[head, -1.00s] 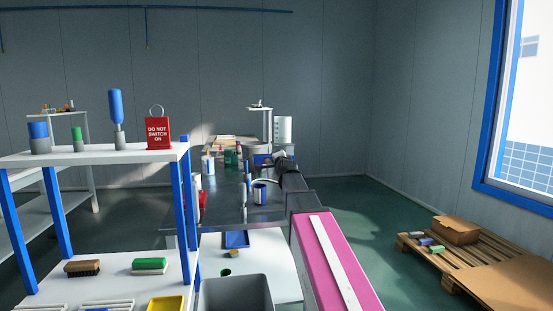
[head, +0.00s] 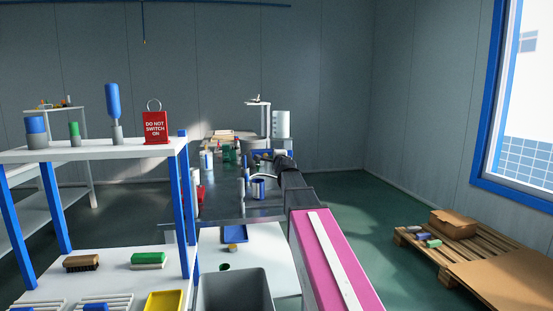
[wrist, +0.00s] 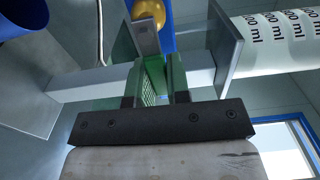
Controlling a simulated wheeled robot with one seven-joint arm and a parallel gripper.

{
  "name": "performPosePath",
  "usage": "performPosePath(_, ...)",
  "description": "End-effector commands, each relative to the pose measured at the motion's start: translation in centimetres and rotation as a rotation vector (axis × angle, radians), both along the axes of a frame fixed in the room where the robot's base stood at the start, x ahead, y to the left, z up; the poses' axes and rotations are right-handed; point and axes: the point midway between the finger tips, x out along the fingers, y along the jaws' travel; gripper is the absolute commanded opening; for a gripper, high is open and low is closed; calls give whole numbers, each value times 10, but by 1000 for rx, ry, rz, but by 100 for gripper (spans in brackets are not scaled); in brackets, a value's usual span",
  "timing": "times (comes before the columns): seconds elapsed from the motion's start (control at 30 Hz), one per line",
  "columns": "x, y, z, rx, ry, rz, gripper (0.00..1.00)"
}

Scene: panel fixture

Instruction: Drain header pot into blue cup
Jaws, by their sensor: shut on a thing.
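The header pot (head: 282,124) is a white upright cylinder at the far end of the bench. Its wall with black ml marks (wrist: 275,38) fills the upper right of the wrist view. A brass ball (wrist: 148,12) shows just beyond the fingertips. A dark blue cup (wrist: 18,18) shows in part at the upper left of the wrist view, apart from my fingers. In the head view, my gripper is small and dark, and its grip is not clear. Liquid is not visible.
A white-and-blue can (head: 258,188) stands on the dark bench (head: 225,207) with other containers. A white shelf with a red DO NOT SWITCH ON sign (head: 156,129) stands at the left. A grey bin (head: 236,290) is in front. A pallet (head: 450,262) lies on the right floor.

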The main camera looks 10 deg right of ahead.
Motion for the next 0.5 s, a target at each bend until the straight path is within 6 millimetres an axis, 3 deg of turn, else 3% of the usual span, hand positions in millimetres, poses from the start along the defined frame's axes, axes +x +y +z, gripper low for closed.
performPosePath(0.1, -1, 0, -1, 6, 4, 1, 0)
performPosePath(0.13, -1, 0, -1, 6, 4, 1, 20)
performPosePath(0.2, -1, 0, -1, 6, 4, 1, 43)
performPosePath(0.5, -1, 0, -1, 3, 2, 1, 43)
